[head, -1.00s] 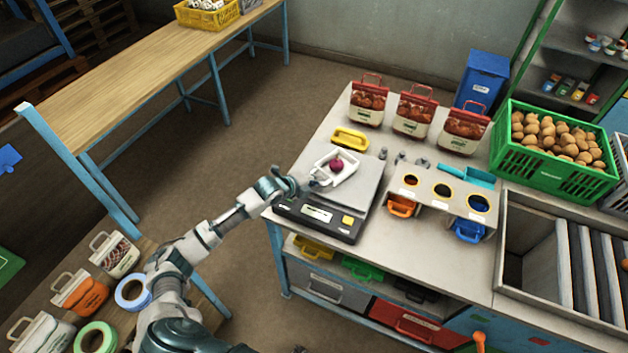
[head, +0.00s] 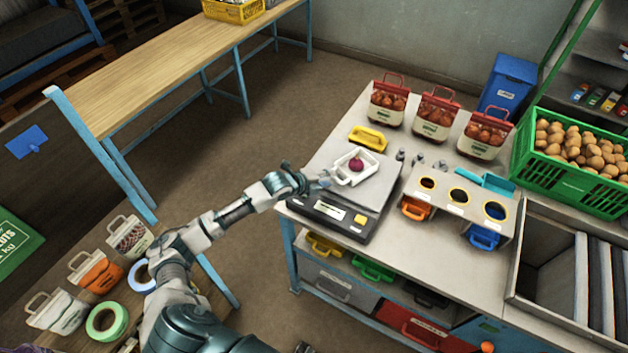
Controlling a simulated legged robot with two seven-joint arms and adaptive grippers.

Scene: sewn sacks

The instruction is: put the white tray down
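The white tray (head: 341,181) is at the scale's grey plate (head: 374,190), with a dark red onion (head: 356,165) in it. It looks about level, and I see no clear gap under it. My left gripper (head: 319,181) is at the tray's left end, by its handle side. The fingers are small and overlap the tray's end, so I cannot tell whether they grip it. A small dark grey part at the bottom edge may be my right gripper (head: 303,347); its fingers cannot be made out.
A yellow tray (head: 368,138) lies behind the scale. Red-topped bags (head: 436,118) stand at the back. A stand with round holes (head: 459,197) is to the right, near a green crate of potatoes (head: 570,175). Bags and tape rolls lie on the lower-left table.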

